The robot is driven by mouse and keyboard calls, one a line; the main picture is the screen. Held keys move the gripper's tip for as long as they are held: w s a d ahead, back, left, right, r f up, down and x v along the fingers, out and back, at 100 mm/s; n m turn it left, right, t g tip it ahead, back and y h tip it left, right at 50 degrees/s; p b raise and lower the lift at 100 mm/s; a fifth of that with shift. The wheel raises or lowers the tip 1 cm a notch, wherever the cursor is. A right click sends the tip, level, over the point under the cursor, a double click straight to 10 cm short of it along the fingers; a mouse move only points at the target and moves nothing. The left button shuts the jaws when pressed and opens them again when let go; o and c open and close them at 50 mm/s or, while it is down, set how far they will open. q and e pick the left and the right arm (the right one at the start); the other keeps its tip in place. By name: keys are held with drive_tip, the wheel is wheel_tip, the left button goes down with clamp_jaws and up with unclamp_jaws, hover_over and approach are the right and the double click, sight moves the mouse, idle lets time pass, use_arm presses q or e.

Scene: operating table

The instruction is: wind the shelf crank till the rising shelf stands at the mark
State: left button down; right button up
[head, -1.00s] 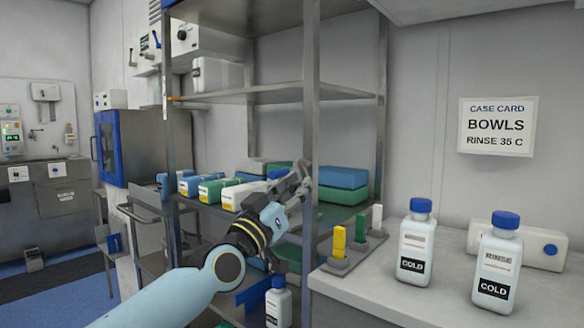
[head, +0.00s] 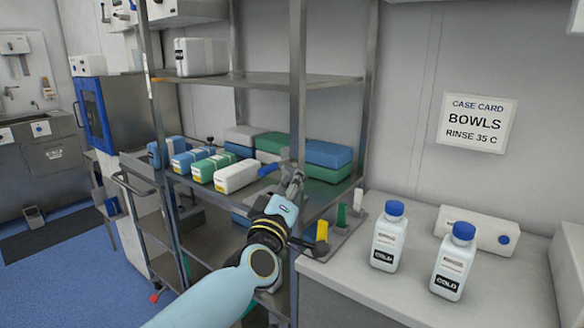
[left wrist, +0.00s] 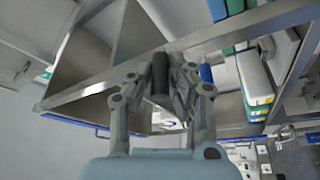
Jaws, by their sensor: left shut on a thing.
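My left gripper (head: 292,182) is at the front post of the steel shelf rack. In the left wrist view its fingers (left wrist: 160,82) are closed around a dark cylindrical grip, which looks like the crank handle (left wrist: 160,72). The rest of the crank is hidden by the fingers and wrist. The rack has an upper shelf (head: 270,80) with a white box and a middle shelf (head: 205,192) with several packs. I cannot tell which shelf is the rising one, and I cannot clearly make out the mark. My right gripper is not in view.
A counter (head: 345,268) at the right holds two blue-capped bottles (head: 388,237) (head: 453,262) and a white box (head: 476,231). A small stand with a yellow block (head: 322,231) is close to my left wrist. A case card (head: 478,122) hangs above.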

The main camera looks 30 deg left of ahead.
use_arm(q)
drive_tip(key=shift+r+n+g+p, duration=0.3)
drive_tip(key=shift+r+n+p, duration=0.05)
drive_tip(key=shift+n+p, duration=0.4)
drive_tip(key=c, duration=1.2)
unclamp_jaws()
drive_tip(key=shift+c, duration=0.2)
drive_tip(key=shift+f, duration=0.1)
drive_tip(key=v, duration=1.2)
drive_tip(key=shift+d, duration=0.1)
